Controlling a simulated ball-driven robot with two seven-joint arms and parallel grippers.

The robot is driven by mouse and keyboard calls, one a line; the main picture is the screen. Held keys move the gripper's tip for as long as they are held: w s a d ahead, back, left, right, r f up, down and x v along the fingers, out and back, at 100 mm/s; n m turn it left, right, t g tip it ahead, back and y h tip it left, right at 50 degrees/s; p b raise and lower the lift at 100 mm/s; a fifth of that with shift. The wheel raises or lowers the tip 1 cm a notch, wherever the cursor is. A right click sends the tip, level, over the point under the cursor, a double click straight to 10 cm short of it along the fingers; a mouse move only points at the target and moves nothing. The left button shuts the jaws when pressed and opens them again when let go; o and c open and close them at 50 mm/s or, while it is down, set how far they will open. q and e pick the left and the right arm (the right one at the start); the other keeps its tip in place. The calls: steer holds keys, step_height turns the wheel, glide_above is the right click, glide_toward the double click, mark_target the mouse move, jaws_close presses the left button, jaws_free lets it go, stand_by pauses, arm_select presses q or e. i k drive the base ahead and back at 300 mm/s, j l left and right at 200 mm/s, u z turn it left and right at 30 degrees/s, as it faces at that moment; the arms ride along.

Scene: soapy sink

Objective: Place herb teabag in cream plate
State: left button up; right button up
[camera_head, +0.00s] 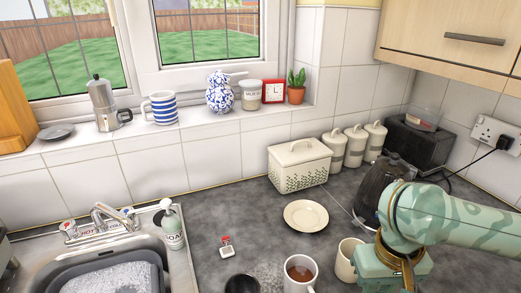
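The cream plate (306,216) lies flat on the grey worktop, in front of the cream bread bin, and looks empty. A small white item with a red top (227,246), which looks like the herb teabag, lies on the worktop left of the plate; it is too small to read. My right arm comes in from the right and bends down at the lower right, beyond the plate's right side. Its gripper fingers are out of the picture. My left arm and gripper do not show.
A white mug of brown liquid (300,270), a cream cup (348,259) and a dark round bowl (243,284) stand at the front edge. A dark kettle (373,193) is right of the plate. The sink (182,268) and soap bottle (173,232) are left. Worktop between teabag and plate is clear.

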mark_target(305, 218)
steer(key=i+l, duration=0.1)
steer(key=l, duration=0.45)
steer(key=i+l+u, duration=0.1)
steer(key=l+u, duration=0.45)
steer(key=u, duration=0.25)
steer(key=l+u, duration=0.3)
steer(key=u, duration=0.15)
